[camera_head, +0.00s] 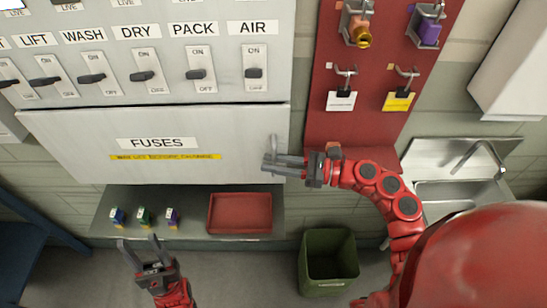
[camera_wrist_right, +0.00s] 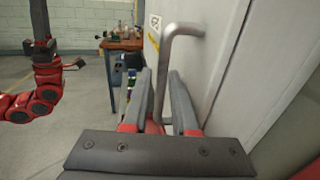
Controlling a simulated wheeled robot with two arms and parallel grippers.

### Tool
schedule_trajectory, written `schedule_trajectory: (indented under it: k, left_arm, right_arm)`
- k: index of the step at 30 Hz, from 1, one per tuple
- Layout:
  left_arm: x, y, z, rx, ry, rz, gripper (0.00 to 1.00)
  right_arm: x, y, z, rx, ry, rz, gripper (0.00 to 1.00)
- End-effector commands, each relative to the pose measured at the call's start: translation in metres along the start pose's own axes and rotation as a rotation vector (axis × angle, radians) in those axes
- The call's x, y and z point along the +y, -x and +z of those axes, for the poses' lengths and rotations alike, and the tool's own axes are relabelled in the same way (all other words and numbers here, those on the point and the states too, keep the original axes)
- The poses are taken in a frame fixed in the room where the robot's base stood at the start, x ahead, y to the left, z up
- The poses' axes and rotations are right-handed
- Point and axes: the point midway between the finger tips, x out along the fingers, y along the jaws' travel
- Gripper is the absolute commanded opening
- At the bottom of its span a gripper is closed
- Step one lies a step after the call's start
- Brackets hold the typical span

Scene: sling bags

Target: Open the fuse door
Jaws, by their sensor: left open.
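The fuse door (camera_head: 90,140) is a wide grey panel labelled FUSES below the switch row, and it looks shut. Its bent metal bar handle (camera_head: 275,143) stands at the door's right end, and it also shows in the right wrist view (camera_wrist_right: 165,60). My right gripper (camera_head: 270,163) is at this handle. In the right wrist view its two fingers (camera_wrist_right: 161,95) stand on either side of the handle bar, with narrow gaps visible. My left gripper (camera_head: 142,248) is open and empty, low in front of the shelf, away from the door.
Below the door a shelf (camera_head: 100,220) carries several small coloured fuses (camera_head: 144,216) and a red tray (camera_head: 240,212). A green bin (camera_head: 328,262) stands on the floor. A red board (camera_head: 320,120) with padlocks and tags and a sink (camera_head: 455,192) are to the right.

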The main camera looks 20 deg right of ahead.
Motion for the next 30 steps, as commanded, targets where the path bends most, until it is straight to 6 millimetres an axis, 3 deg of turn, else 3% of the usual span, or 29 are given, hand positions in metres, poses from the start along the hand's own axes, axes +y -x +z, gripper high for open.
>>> schedule_trajectory:
  k: [8,13,30]
  left_arm:
    - [0.0000,-0.0005,-0.0001,0.000,0.000,0.000,0.50]
    - [0.0000,-0.0006,-0.0001,0.000,0.000,0.000,0.50]
    - [0.0000,-0.0007,-0.0001,0.000,0.000,0.000,0.50]
  right_arm:
    - [-0.0003,-0.0021,-0.0005,0.000,0.000,-0.001,0.27]
    - [-0.0004,-0.0019,-0.0003,0.000,0.000,-0.001,0.00]
    - [-0.0006,-0.0019,0.0004,-0.001,0.001,-0.001,0.00]
